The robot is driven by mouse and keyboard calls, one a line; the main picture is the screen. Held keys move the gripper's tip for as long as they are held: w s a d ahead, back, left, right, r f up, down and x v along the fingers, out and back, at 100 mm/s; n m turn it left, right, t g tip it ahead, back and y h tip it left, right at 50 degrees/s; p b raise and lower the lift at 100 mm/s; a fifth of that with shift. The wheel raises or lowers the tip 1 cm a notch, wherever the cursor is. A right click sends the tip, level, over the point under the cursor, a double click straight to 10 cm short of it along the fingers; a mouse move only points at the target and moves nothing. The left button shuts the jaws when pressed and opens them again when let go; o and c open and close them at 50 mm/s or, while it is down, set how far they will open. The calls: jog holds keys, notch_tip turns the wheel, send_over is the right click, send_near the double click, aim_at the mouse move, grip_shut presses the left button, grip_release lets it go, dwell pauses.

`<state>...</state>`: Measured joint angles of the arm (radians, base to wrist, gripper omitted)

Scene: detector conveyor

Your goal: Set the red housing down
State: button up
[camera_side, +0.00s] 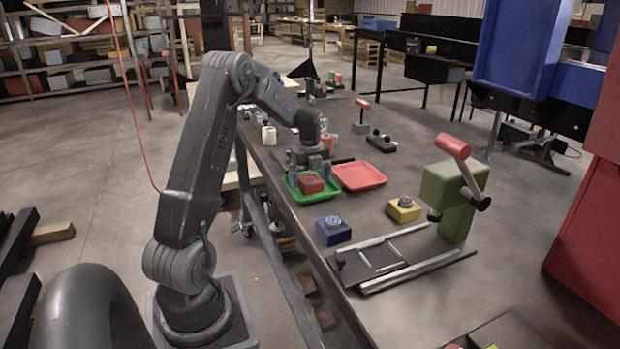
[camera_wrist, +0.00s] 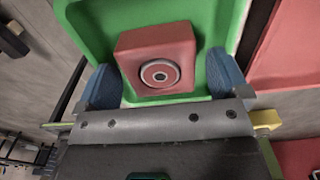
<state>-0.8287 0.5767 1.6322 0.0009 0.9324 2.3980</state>
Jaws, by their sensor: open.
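The red housing (camera_side: 311,183) is a small red block with a round fitting on its top. It rests in the green tray (camera_side: 303,199). In the wrist view the red housing (camera_wrist: 158,62) lies between and a little beyond the two blue fingertips, with a gap on each side. The green tray (camera_wrist: 207,20) shows under and around it. My gripper (camera_side: 309,176) is over the green tray, pointing down. In the wrist view my gripper (camera_wrist: 163,88) is open, its fingers apart from the housing.
A red tray (camera_side: 360,177) stands right beside the green one. A blue housing (camera_side: 333,230) and a yellow housing (camera_side: 403,209) sit nearer the front. A slotted fixture with rails (camera_side: 400,262) and a green press (camera_side: 452,200) stand at the right front.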

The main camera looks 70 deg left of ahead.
notch_tip(320, 180, up, 12)
jog(key=d+r+n, duration=0.3)
jog(key=d+r, duration=0.1)
jog(key=d, duration=0.5)
jog(key=s+d+r+n+t+y, duration=0.1)
jog(key=d+r+n, duration=0.15)
jog(key=d, duration=0.45)
jog(key=s+d+r+n+t, duration=0.1)
jog(key=s+d+n+t, duration=0.15)
jog(key=d, duration=0.35)
jog(key=s+d+f+n+t+h, duration=0.1)
jog(key=s+d+f+n+t, duration=0.1)
jog(key=s+d+n, duration=0.8)
jog(key=shift+s+d+f, duration=0.8)
jog(key=shift+s+d, duration=0.05)
jog(key=shift+d, duration=1.35)
